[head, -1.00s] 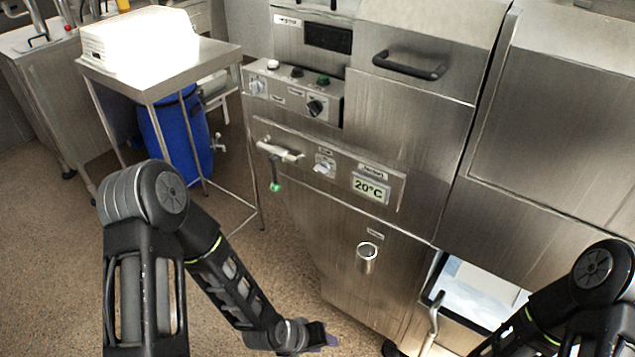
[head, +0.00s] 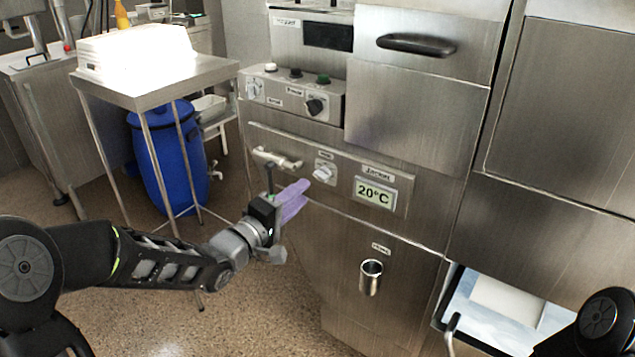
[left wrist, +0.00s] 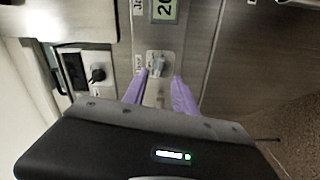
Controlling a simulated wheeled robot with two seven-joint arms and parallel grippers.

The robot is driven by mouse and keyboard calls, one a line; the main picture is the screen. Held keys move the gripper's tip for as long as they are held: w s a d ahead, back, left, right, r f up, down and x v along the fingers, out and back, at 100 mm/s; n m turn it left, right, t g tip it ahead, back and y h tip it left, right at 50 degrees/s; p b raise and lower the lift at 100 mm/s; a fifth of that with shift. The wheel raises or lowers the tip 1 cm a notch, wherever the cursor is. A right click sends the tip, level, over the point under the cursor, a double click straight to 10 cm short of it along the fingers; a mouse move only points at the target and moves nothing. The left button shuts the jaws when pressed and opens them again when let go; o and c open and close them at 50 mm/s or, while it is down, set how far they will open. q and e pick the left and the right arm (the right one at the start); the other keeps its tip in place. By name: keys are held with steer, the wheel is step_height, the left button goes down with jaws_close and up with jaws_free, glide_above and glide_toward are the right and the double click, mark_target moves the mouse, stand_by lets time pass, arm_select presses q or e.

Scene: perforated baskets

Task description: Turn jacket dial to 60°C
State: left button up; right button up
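The jacket dial (head: 324,172) is a small silvery knob on the machine's front panel, left of the jacket display (head: 374,193), which reads 20°C. My left gripper (head: 302,192) has purple fingers and is just left of and below the dial in the head view, apart from it. In the left wrist view the dial (left wrist: 158,68) shows beyond and between the two purple fingertips (left wrist: 160,82), which are spread with nothing between them. Of my right arm only a dark part shows at the lower right of the head view; its gripper is out of view.
A valve handle (head: 277,160) sticks out left of the dial, close behind my left gripper. A control box (head: 292,95) with knobs is above. A metal cup-like fitting (head: 371,277) is below the display. A steel table (head: 150,92) and a blue barrel (head: 168,160) stand left.

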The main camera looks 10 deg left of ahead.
mark_target(320, 179)
arm_select(q)
steer(key=x, duration=0.7)
steer(key=shift+w, duration=0.2)
steer(key=shift+c, duration=0.4)
jaws_close()
